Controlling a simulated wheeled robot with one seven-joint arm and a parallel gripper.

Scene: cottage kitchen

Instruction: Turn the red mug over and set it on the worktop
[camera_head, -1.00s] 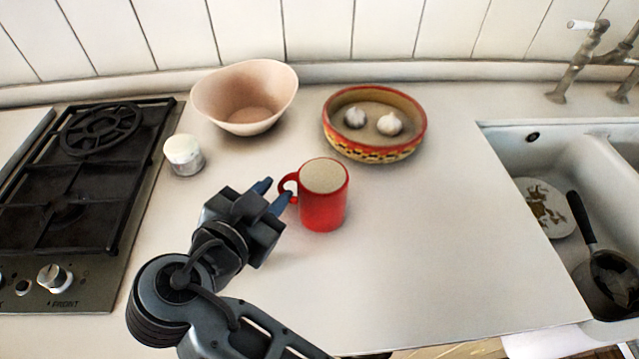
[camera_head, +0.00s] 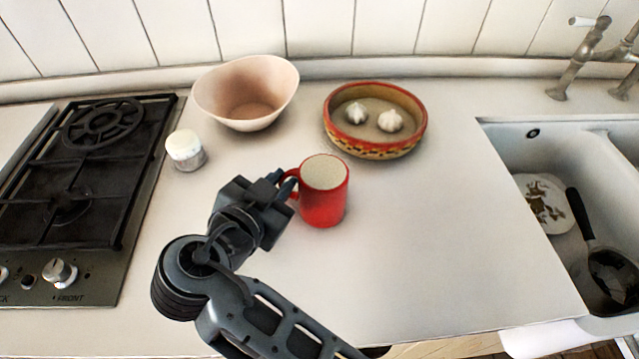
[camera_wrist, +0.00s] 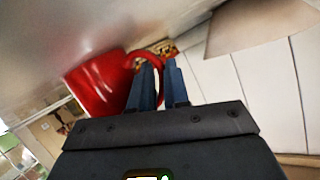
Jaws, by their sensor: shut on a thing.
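The red mug (camera_head: 323,203) stands upright on the worktop (camera_head: 420,230), its pale inside facing up and its handle to the left. My gripper (camera_head: 284,181) is at the mug's left side, its fingers shut on the handle and partly hiding it. In the wrist view the mug (camera_wrist: 97,84) lies left of the blue fingers of my gripper (camera_wrist: 158,75), with the handle at the fingertips.
A pink bowl (camera_head: 215,97) and a patterned bowl (camera_head: 378,151) holding garlic stand behind the mug. A small white-lidded jar (camera_head: 186,151) is near the hob (camera_head: 62,215). A sink (camera_head: 500,140) is at right. The worktop right of the mug is clear.

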